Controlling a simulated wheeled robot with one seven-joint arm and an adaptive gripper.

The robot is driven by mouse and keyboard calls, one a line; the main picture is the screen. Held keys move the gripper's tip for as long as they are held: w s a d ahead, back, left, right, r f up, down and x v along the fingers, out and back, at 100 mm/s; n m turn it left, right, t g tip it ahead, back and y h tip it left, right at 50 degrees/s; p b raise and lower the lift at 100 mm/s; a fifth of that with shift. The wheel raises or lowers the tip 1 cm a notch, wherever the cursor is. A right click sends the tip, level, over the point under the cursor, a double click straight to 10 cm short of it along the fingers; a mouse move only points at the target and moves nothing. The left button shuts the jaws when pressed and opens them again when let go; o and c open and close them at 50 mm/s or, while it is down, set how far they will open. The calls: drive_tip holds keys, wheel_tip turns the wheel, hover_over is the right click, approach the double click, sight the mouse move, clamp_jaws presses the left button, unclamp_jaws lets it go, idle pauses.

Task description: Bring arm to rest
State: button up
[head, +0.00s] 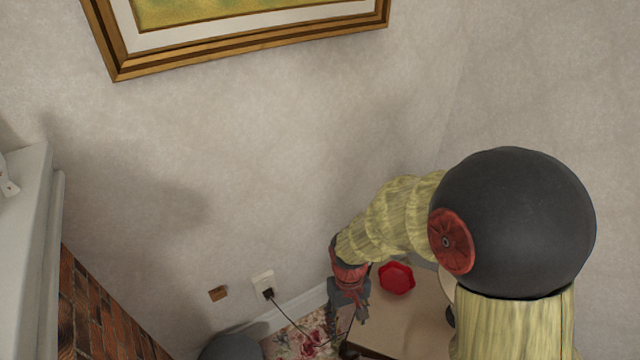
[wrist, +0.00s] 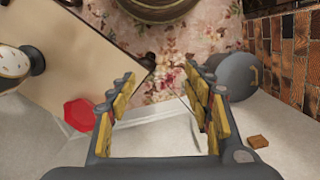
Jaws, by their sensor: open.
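My arm reaches down from the right in the head view. My gripper (head: 350,300) hangs low near the wall, beside the left edge of a small table (head: 400,325). In the wrist view my gripper (wrist: 160,80) has its two yellow-padded fingers spread wide apart. Nothing is between the fingers; floor, baseboard and wall show behind them. The fingers look small in the head view, and their exact gap from the table edge cannot be told.
A red octagonal dish (head: 397,278) sits on the table. A dark-stemmed pale object (wrist: 15,62) stands there too. A wall outlet (head: 264,284) with a cord is close by. A grey rounded object (wrist: 235,78) and a brick fireplace (head: 95,310) are across the flowered rug (wrist: 150,45).

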drive_tip(key=s+d+r+m+t+p, duration=0.1)
drive_tip(key=s+d+r+t, duration=0.1)
drive_tip(key=r, duration=0.9)
drive_tip(key=s+d+r+m+t+p, duration=0.1)
drive_tip(key=s+d+r, duration=0.3)
drive_tip(key=r, duration=0.6)
drive_tip(key=s+d+r+m+t+p, duration=0.1)
drive_tip(key=s+d+r+t, duration=0.2)
drive_tip(key=d+r, duration=0.3)
wheel_tip(320, 180, up, 6)
drive_tip(key=shift+f+m+t+p, duration=0.2)
drive_tip(key=shift+m+t+p, duration=0.1)
drive_tip(key=shift+t, duration=0.2)
